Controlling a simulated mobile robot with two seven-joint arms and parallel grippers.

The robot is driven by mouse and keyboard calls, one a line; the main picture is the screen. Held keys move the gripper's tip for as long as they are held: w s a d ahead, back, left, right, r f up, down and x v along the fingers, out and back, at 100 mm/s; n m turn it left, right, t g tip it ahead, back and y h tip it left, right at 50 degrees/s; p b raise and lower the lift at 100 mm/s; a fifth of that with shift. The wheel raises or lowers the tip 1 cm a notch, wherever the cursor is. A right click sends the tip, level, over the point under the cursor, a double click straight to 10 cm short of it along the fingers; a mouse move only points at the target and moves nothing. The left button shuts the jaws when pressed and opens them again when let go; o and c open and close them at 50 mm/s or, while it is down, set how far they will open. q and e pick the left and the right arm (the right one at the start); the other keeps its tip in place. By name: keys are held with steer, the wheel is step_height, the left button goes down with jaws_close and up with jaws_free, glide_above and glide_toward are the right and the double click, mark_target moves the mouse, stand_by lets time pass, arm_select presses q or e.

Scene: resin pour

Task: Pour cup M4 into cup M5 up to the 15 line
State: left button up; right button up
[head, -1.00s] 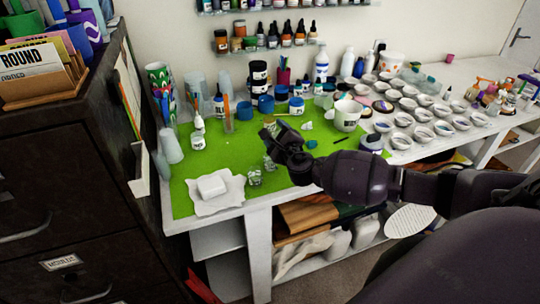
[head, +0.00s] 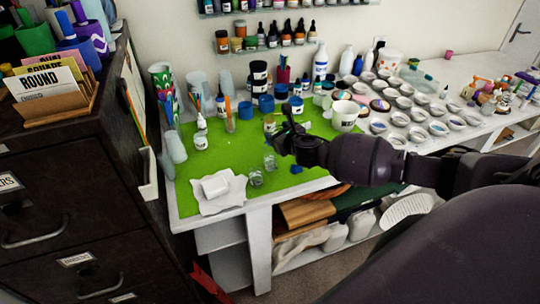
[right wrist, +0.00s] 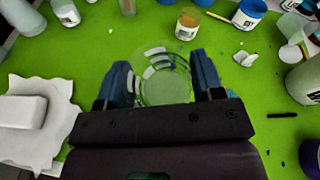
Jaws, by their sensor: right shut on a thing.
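My right gripper (head: 286,124) is over the green mat (head: 205,165). In the right wrist view, the gripper (right wrist: 165,80) is shut on a clear cup (right wrist: 166,84) with pale markings. The cup sits between the two blue-grey fingers, seen from above; its contents and label cannot be made out. In the head view the held cup is hard to make out against the gripper. Two other clear cups, one nearer (head: 256,178) and one farther (head: 270,162), stand on the mat left of and below the gripper. I cannot read which is M4 or M5. My left gripper is not in view.
A white block (head: 215,186) lies on a paper towel at the left. A yellow-filled jar (right wrist: 188,23) stands ahead of the gripper. A white mug (head: 344,116) stands to its right. Bottles and blue-labelled jars line the back. Many small bowls (head: 438,128) fill the right.

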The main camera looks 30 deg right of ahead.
steer(key=shift+w+d+m+g+y, duration=0.1)
steer(key=shift+d+m+g+y, duration=0.25)
steer(key=shift+m, duration=0.25)
steer(key=shift+f+m+y, duration=0.35)
steer(key=shift+m+y, duration=0.2)
steer(key=shift+m, duration=0.15)
steer(key=shift+r, duration=0.1)
steer(key=shift+r, duration=0.9)
